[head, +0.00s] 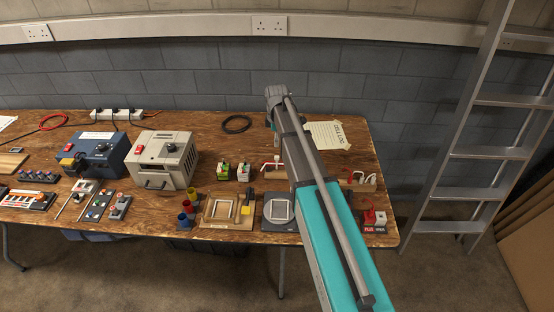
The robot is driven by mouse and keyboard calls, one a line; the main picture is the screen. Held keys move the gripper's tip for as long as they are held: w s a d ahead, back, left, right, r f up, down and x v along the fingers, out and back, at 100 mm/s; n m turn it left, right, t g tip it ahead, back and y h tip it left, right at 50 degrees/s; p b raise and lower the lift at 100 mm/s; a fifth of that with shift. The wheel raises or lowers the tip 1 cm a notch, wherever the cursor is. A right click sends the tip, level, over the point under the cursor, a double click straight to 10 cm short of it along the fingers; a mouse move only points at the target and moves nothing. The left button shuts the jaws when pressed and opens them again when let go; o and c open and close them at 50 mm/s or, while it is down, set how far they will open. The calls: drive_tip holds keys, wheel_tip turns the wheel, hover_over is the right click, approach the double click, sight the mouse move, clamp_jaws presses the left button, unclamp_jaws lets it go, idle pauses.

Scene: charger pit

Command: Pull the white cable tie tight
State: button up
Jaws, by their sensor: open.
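A low wooden rail (274,174) lies on the workbench, and my arm crosses in front of its middle. A small white curved piece (276,163) stands at the rail's left part, with red beside it. Another white curved piece (358,175) shows at its right part. Either may be the white cable tie; they are too small to tell, and I cannot see how tight any loop is. My arm reaches up over the bench, its far end above the back edge. My gripper's fingers do not show.
The wooden workbench (226,156) holds a blue unit (95,155), a beige unit (165,160), frame boards (230,212), coloured cups (186,213) and a red-and-white block (374,218). A paper sheet (328,135) lies behind the rail. A ladder (473,152) leans at the right.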

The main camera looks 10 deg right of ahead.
sight(277, 156)
drive_tip(key=shift+f+b, duration=4)
drive_tip(key=shift+f, duration=0.35)
drive_tip(key=shift+c, duration=0.2)
clamp_jaws()
